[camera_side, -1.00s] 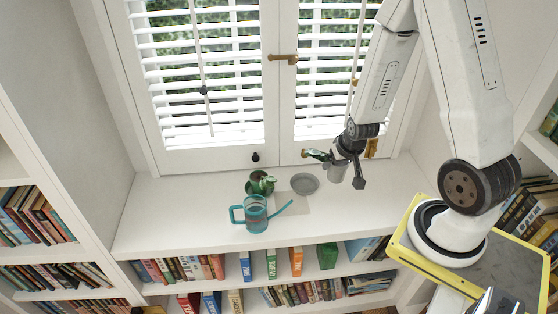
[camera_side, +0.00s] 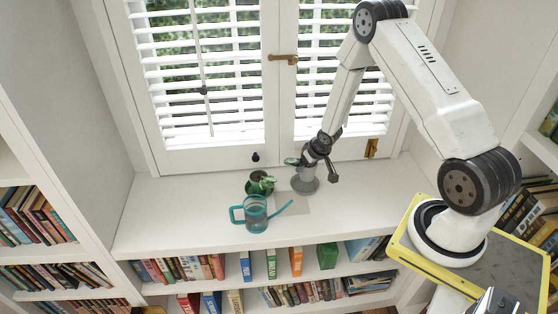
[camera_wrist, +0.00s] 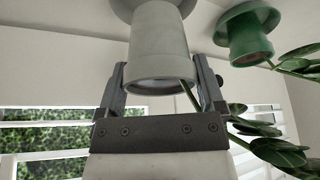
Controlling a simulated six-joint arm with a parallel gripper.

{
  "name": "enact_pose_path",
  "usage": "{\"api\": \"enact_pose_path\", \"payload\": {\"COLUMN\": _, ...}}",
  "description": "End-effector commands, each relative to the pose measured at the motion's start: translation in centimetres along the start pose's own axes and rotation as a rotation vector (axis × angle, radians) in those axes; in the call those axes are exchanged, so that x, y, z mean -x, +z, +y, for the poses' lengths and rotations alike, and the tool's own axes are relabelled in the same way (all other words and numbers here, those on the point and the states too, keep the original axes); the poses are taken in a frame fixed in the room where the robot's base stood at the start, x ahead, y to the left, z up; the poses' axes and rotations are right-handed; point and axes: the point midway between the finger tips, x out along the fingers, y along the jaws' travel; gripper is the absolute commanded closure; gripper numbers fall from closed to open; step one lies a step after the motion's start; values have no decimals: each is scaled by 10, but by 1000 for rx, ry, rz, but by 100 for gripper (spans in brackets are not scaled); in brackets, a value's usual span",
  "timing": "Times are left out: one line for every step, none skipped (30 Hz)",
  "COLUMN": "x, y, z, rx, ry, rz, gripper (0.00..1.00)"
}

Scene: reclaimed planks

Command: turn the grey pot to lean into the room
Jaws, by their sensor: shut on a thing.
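The grey pot (camera_side: 304,172) is at the grey saucer (camera_side: 306,189) on the white sill. It looks upright, and I cannot tell whether its base touches the saucer. In the wrist view, which is upside down, the pot (camera_wrist: 158,42) is between the two fingers, with the saucer (camera_wrist: 152,8) at the top. My gripper (camera_side: 312,156) is shut on the pot near its rim. The pot's plant (camera_side: 291,161) leans left in the side view, roughly along the window; its leaves (camera_wrist: 272,140) hang to the right in the wrist view.
A green pot with a plant (camera_side: 260,184) stands left of the saucer, also in the wrist view (camera_wrist: 248,38). A teal watering can (camera_side: 255,214) stands before it, spout towards the saucer. Shuttered windows (camera_side: 205,80) stand behind. The sill's right side (camera_side: 375,200) is clear.

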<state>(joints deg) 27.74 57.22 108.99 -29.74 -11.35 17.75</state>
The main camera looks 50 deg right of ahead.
Motion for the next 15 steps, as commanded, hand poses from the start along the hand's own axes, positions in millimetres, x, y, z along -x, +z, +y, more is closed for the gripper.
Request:
{"api": "enact_pose_path", "payload": {"x": -6, "y": -1, "z": 1, "rx": 10, "ry": -3, "rz": 0, "gripper": 100}}
{"api": "enact_pose_path", "payload": {"x": -9, "y": -2, "z": 1, "rx": 16, "ry": -4, "rz": -1, "gripper": 100}}
{"api": "enact_pose_path", "payload": {"x": -13, "y": -2, "z": 2, "rx": 24, "ry": -6, "rz": -1, "gripper": 100}}
{"api": "enact_pose_path", "payload": {"x": -15, "y": -3, "z": 2, "rx": 27, "ry": -7, "rz": -2, "gripper": 100}}
{"api": "enact_pose_path", "payload": {"x": -16, "y": -3, "z": 2, "rx": 31, "ry": -8, "rz": -2, "gripper": 100}}
{"api": "enact_pose_path", "payload": {"x": -18, "y": -4, "z": 2, "rx": 35, "ry": -9, "rz": -2, "gripper": 100}}
{"api": "enact_pose_path", "payload": {"x": -19, "y": -4, "z": 3, "rx": 37, "ry": -9, "rz": -2, "gripper": 100}}
{"api": "enact_pose_path", "payload": {"x": -20, "y": -4, "z": 3, "rx": 38, "ry": -9, "rz": -2, "gripper": 100}}
{"api": "enact_pose_path", "payload": {"x": -20, "y": -4, "z": 3, "rx": 40, "ry": -10, "rz": -2, "gripper": 100}}
{"api": "enact_pose_path", "payload": {"x": -21, "y": -4, "z": 3, "rx": 41, "ry": -10, "rz": -2, "gripper": 100}}
{"api": "enact_pose_path", "payload": {"x": -21, "y": -4, "z": 3, "rx": 41, "ry": -10, "rz": -3, "gripper": 100}}
{"api": "enact_pose_path", "payload": {"x": -21, "y": -4, "z": 3, "rx": 41, "ry": -10, "rz": -3, "gripper": 100}}
{"api": "enact_pose_path", "payload": {"x": -21, "y": -4, "z": 3, "rx": 41, "ry": -10, "rz": -3, "gripper": 100}}
{"api": "enact_pose_path", "payload": {"x": -21, "y": -4, "z": 3, "rx": 41, "ry": -10, "rz": -2, "gripper": 100}}
{"api": "enact_pose_path", "payload": {"x": -21, "y": -4, "z": 3, "rx": 41, "ry": -10, "rz": -3, "gripper": 100}}
